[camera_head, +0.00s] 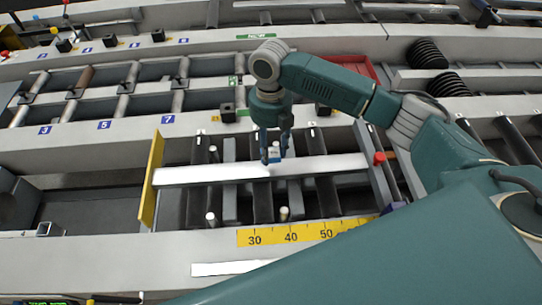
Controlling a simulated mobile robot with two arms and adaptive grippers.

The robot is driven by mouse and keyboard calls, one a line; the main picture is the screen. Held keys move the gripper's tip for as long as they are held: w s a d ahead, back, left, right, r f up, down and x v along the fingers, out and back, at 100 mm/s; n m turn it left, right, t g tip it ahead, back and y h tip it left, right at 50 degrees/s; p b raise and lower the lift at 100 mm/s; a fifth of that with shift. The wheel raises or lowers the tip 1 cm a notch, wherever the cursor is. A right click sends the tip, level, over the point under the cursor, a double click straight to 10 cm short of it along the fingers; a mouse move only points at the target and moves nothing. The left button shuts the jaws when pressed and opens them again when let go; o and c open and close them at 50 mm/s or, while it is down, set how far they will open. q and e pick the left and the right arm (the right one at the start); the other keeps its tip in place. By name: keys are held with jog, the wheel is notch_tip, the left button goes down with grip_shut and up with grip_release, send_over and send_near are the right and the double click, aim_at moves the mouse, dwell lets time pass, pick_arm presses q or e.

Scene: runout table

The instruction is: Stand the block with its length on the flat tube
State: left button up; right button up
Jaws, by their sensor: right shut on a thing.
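The flat tube (210,174) is a long pale bar lying across the dark slots of the runout table, its left end at a yellow plate. My right gripper (276,157) reaches in from the right and points down over the middle of the tube. It is shut on the block (275,154), a small blue and white piece, mostly hidden between the fingers. The block is at the tube's far edge in the picture; I cannot tell whether it touches the tube. My left gripper is not in view.
The upright yellow plate (151,178) stands at the tube's left end. A yellow scale (300,231) runs along the near edge. A red knob (379,158) and red tray (350,67) are on the right. Rollers and black blocks lie behind.

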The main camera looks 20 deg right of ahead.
aim_at(270, 148)
jog(key=shift+f, duration=0.75)
notch_tip(270, 148, down, 4)
jog(key=shift+f+p, duration=0.1)
jog(key=shift+p, duration=0.35)
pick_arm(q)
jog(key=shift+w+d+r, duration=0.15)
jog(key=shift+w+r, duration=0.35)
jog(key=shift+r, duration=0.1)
pick_arm(e)
jog(key=o, duration=1.2)
jog(key=shift+c, duration=0.2)
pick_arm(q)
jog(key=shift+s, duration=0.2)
pick_arm(e)
jog(key=r+b, duration=0.1)
jog(key=r, duration=0.2)
jog(key=w+r+b, duration=0.1)
jog(key=r, duration=0.3)
jog(key=r+b, duration=0.1)
jog(key=r, duration=0.2)
jog(key=shift+w+d+r, duration=0.1)
jog(key=shift+w+r, duration=0.05)
jog(key=shift+r, duration=0.25)
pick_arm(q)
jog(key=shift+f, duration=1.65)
pick_arm(e)
jog(key=shift+r, duration=0.7)
